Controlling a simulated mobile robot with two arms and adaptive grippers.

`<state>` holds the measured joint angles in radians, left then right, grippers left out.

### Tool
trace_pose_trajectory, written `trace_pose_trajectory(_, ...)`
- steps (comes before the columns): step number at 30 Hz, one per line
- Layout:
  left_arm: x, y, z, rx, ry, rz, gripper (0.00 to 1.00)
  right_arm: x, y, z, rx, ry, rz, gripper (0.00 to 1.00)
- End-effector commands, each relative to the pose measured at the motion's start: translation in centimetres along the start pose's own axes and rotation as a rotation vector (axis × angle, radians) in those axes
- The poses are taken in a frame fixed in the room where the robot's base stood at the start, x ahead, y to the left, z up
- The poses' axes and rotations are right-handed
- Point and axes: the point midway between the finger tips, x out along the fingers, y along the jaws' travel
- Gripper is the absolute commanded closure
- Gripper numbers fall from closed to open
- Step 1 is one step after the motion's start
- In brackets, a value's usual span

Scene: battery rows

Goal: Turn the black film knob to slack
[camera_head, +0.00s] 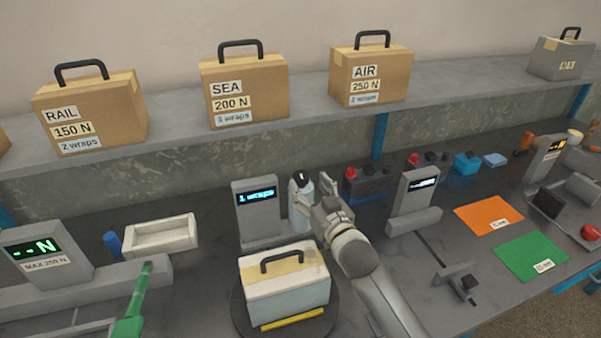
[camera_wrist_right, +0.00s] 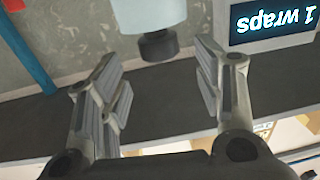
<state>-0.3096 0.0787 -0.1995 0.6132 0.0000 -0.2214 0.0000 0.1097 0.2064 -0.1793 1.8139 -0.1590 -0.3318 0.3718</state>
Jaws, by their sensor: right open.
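The black film knob (camera_head: 300,178) sits on top of the upright pale film roll (camera_head: 300,205), beside the display reading "1 wraps" (camera_head: 257,199). In the right wrist view, which looks upside down, the dark knob (camera_wrist_right: 158,45) shows at the end of the pale roll (camera_wrist_right: 148,14). My right gripper (camera_head: 322,208) is just right of the roll in the head view. In the wrist view my right gripper (camera_wrist_right: 158,78) is open and empty, and the knob lies beyond the gap between its fingers, apart from them. My left gripper is out of view.
A wrapped box with a handle (camera_head: 287,292) stands on a dark turntable (camera_head: 243,318) in front of the roll. A grey display post (camera_head: 414,195) stands to the right. A white tray (camera_head: 162,237) and a green lever (camera_head: 136,295) are at left. Boxes line the shelf (camera_head: 310,105) above.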

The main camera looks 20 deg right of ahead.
Motion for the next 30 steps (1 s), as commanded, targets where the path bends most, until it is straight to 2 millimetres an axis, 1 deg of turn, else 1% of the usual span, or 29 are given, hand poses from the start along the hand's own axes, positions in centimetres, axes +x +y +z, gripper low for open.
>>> trace_pose_trajectory(1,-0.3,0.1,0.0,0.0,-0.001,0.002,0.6,1.0,0.0,-0.2,0.001,0.001,0.0,0.4)
trace_pose_trajectory(6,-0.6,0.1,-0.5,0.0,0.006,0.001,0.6,3.5,0.0,-0.2,0.001,0.001,0.0,0.4)
trace_pose_trajectory(12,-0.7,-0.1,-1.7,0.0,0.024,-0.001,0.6,5.3,0.0,-0.1,0.001,0.001,0.0,0.4)
trace_pose_trajectory(17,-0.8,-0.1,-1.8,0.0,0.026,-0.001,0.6,5.8,0.0,0.0,0.0,0.0,-0.001,0.4)
trace_pose_trajectory(24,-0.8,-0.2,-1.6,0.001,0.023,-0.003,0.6,5.8,0.0,0.0,0.001,0.0,0.0,0.4)
trace_pose_trajectory(26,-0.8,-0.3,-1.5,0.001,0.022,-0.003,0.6,5.8,0.0,0.0,0.001,0.0,0.0,0.46)
trace_pose_trajectory(30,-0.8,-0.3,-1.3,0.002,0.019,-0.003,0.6,5.8,0.0,0.0,0.001,0.0,0.0,0.64)
